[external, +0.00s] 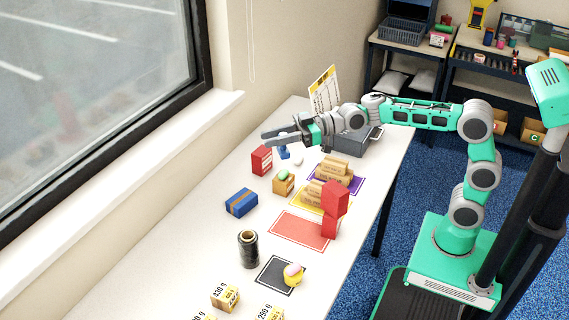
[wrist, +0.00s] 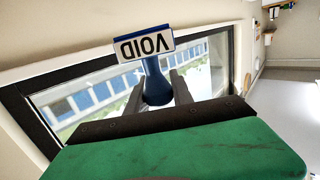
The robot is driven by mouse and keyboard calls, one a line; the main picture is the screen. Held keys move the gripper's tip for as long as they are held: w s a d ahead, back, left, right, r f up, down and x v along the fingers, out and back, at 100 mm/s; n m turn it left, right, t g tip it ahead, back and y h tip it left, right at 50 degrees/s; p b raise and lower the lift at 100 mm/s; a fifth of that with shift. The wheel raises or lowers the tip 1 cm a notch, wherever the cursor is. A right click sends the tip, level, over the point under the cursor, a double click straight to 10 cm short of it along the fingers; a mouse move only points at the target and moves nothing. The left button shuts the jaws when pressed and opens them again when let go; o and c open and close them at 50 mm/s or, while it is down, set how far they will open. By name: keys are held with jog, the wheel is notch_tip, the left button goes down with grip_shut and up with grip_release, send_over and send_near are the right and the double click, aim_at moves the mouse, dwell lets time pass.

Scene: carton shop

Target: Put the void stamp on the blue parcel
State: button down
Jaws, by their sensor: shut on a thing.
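My gripper (external: 272,139) is shut on the void stamp, above the far part of the table. In the wrist view the fingers of my gripper (wrist: 157,92) close around the blue handle, and the stamp's white VOID plate (wrist: 146,45) shows with its letters upside down. In the external view a small blue piece just below the fingers looks like the stamp (external: 283,153); it is partly hidden. The blue parcel (external: 241,202), a flat box with a brown band, lies on the table nearer the camera, below and left of my gripper, apart from it.
A red box (external: 262,160) and a brown box with a green top (external: 283,184) stand near the gripper. Brown parcels (external: 334,168) sit on purple and yellow mats. Red blocks (external: 333,212) stand by a red mat (external: 297,231). A black roll (external: 248,249) stands nearer the camera.

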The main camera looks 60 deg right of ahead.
aim_at(279, 151)
jog(key=f, duration=0.4)
jog(key=shift+s+a+f, duration=0.15)
jog(key=shift+a+f, duration=0.2)
jog(key=shift+a, duration=0.05)
jog(key=w+a+f, duration=0.1)
jog(key=w+f, duration=0.2)
jog(key=w, duration=0.1)
jog(key=w+a+f+p, duration=0.1)
jog(key=w+a+f, duration=0.1)
jog(key=w+f, duration=0.1)
jog(key=w+a+f, duration=0.2)
jog(key=w+f, duration=0.2)
jog(key=w, duration=0.1)
jog(key=shift+w, duration=0.4)
notch_tip(279, 151, down, 3)
jog(key=shift+f, duration=0.25)
jog(key=c, duration=1.1)
grip_release()
